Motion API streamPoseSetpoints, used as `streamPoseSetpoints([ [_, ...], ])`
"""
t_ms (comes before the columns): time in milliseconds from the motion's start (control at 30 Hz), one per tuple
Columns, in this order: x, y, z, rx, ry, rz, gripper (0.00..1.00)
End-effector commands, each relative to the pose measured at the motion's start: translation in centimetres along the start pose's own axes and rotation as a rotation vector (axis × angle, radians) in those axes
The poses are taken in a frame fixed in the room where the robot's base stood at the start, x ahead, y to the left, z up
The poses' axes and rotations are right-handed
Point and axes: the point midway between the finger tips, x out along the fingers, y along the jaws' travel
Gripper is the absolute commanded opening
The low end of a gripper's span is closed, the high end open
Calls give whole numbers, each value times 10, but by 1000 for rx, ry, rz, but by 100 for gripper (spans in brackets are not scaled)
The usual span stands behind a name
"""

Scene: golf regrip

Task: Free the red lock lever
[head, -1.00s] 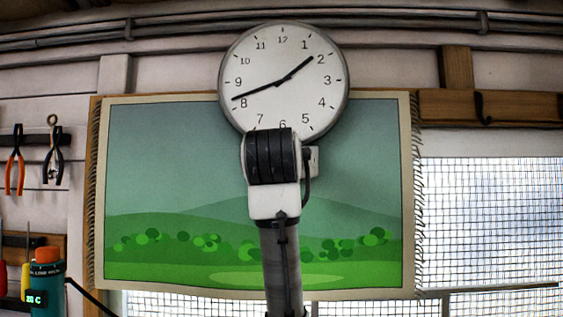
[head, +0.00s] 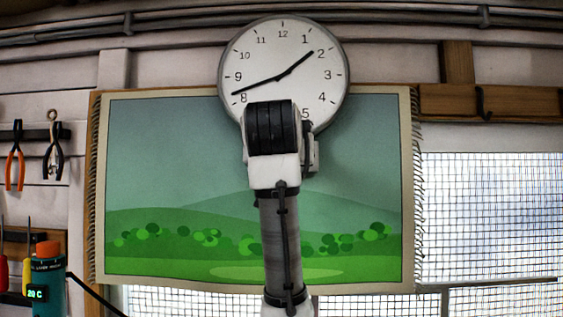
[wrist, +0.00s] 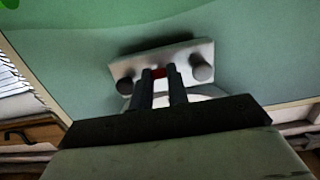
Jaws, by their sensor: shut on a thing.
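In the wrist view, a pale metal plate (wrist: 122,70) carries two dark round knobs, a left one (wrist: 125,87) and a right one (wrist: 202,72). A small red piece (wrist: 159,73), which looks like the lock lever, shows between the tips of my gripper (wrist: 160,75). The two dark fingers are shut on it, one on each side. The fingers hide most of the lever and part of the plate. The head view shows my arm but neither the gripper, the plate nor the lever.
A green landscape hanging (head: 170,150) covers the wall behind my arm, and its green surface fills the wrist view's background. A round clock (head: 310,80) hangs above. Pliers (head: 15,165) and a teal device (head: 46,283) are at the left. A mesh window (head: 490,220) is at the right.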

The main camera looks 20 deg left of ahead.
Motion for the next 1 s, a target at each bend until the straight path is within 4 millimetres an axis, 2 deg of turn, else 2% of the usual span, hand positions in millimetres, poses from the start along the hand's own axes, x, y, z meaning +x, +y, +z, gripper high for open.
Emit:
streamPoseSetpoints([
  [500,-2,0,-18,0,-349,-1,0],
  [1000,0,-1,-25,0,-505,-3,0],
])
